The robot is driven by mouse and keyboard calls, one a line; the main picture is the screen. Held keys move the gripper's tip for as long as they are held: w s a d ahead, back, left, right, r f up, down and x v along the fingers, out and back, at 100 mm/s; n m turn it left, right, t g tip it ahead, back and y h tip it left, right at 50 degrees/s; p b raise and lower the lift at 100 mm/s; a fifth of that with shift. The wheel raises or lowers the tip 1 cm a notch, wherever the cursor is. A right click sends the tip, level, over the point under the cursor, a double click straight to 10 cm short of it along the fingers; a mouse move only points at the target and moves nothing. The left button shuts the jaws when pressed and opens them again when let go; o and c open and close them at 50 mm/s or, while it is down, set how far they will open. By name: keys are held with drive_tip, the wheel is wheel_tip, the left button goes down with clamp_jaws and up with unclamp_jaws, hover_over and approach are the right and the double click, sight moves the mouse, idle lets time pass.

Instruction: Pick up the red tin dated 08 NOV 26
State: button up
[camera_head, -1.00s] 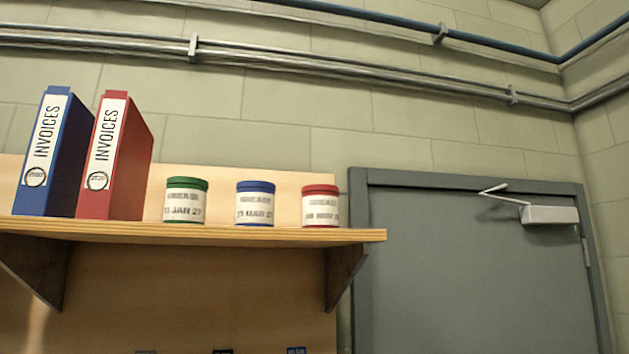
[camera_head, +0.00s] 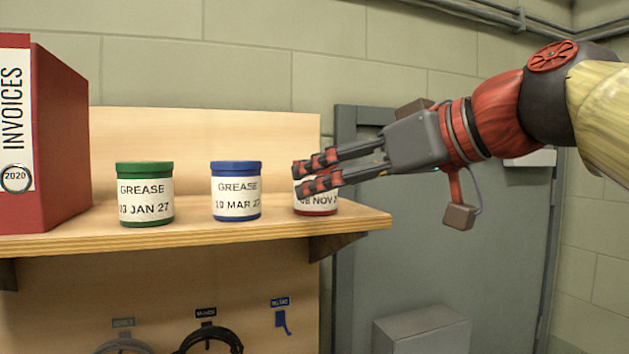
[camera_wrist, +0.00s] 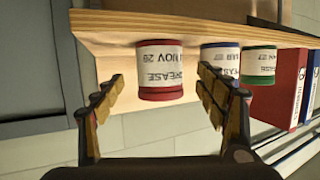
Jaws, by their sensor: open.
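The red tin (camera_head: 316,211) stands upright at the right end of the wooden shelf, its label partly reading "08 NOV". My gripper's fingers hide its upper part in the head view. In the wrist view the red tin (camera_wrist: 160,70) appears upside down, ahead of and between the fingertips. My gripper (camera_head: 312,178) reaches in from the right, with its fingers spread open and empty. In the wrist view the open gripper (camera_wrist: 158,92) has one finger on each side of the tin. I cannot tell whether either finger touches it.
A blue-lidded grease tin (camera_head: 236,192) and a green-lidded one (camera_head: 145,195) stand to the left on the shelf (camera_head: 355,219). A red binder (camera_head: 62,130) is farther left. A grey door (camera_head: 440,240) and grey box (camera_head: 422,330) are right of and below the shelf.

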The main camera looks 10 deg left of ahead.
drive_tip(key=shift+s+d+r, duration=0.1)
drive_tip(key=shift+d+r, duration=0.1)
drive_tip(key=p+x, duration=0.2)
drive_tip(key=x, duration=0.3)
drive_tip(key=shift+a+r, duration=0.1)
drive_tip(key=shift+r, duration=0.05)
drive_tip(key=shift+s, duration=0.1)
drive_tip(key=shift+c, duration=0.6)
drive_tip(key=c, duration=1.2)
drive_tip(key=shift+c, duration=0.6)
